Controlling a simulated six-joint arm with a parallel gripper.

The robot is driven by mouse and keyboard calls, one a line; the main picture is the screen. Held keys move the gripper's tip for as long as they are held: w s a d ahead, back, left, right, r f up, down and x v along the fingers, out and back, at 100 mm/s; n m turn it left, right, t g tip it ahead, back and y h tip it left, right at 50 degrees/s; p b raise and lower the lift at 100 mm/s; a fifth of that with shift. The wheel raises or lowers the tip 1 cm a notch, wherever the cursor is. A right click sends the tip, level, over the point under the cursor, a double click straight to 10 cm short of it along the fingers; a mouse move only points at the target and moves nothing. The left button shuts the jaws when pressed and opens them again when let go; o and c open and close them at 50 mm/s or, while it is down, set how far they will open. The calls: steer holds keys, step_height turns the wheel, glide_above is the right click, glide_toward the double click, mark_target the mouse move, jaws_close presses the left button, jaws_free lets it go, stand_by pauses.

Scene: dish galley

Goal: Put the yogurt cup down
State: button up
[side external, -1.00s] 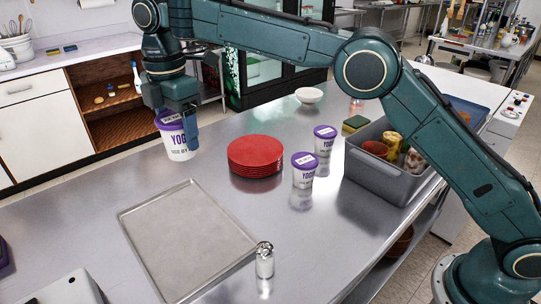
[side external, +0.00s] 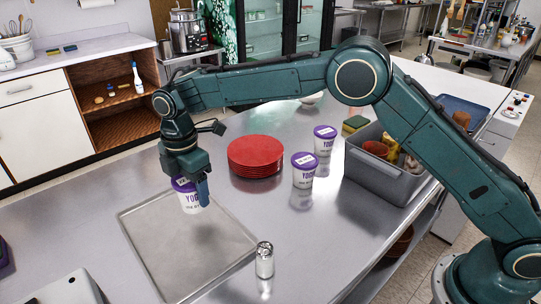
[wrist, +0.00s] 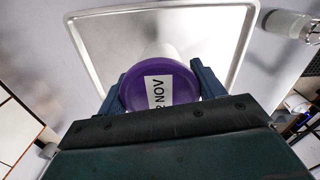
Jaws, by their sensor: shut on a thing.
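The yogurt cup (side external: 190,201) is white with a purple lid and hangs upright between my gripper's fingers. My gripper (side external: 190,188) is shut on it near the lid. In the side view the cup overlaps the far part of a flat metal tray (side external: 185,250); I cannot tell whether its bottom touches the tray. In the wrist view the purple lid (wrist: 162,88) with a white date label sits between the two fingers, and the tray (wrist: 215,35) shows beyond it. The cup's lower part is mostly hidden there.
A stack of red plates (side external: 255,156) stands right of the cup. Two more yogurt cups (side external: 303,170) (side external: 324,140) stand further right, beside a grey bin (side external: 385,182) of dishes. A shaker (side external: 264,259) stands at the tray's right corner. The tray's near part is bare.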

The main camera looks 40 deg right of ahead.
mark_target(195, 205)
steer(key=shift+f, duration=2.7)
steer(key=shift+f, duration=0.15)
steer(key=o, duration=1.1)
step_height(195, 205, up, 12)
steer(key=shift+f, duration=0.1)
steer(key=shift+r, duration=0.25)
